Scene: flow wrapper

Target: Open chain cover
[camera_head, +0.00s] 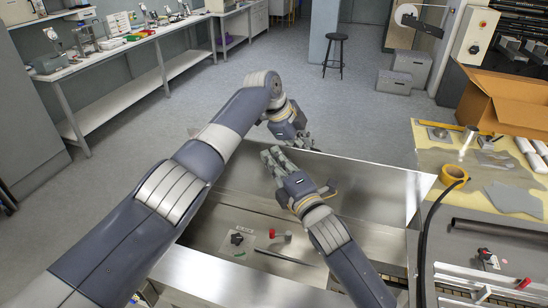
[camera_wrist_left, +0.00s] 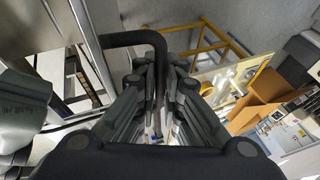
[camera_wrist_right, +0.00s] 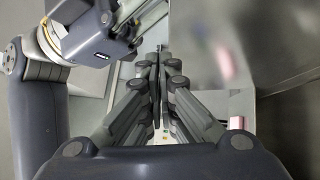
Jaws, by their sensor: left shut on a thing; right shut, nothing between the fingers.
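The chain cover (camera_head: 368,188) is a shiny steel panel standing raised over the open steel housing (camera_head: 210,262). My left gripper (camera_head: 306,143) is at the far side of the cover's upper left edge. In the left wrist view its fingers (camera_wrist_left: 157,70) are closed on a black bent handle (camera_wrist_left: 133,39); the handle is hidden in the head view. My right gripper (camera_head: 270,157) is in front of the cover's inner face, over the housing. In the right wrist view its fingers (camera_wrist_right: 153,65) are closed together and empty. Whether it touches the cover I cannot tell.
Inside the housing lie small black and red parts (camera_head: 237,238). A worktable at right carries a yellow tape roll (camera_head: 454,174) and an open cardboard box (camera_head: 505,103). A black cable (camera_head: 424,240) runs beside the housing. Open floor (camera_head: 345,110) lies beyond, with a stool (camera_head: 334,50).

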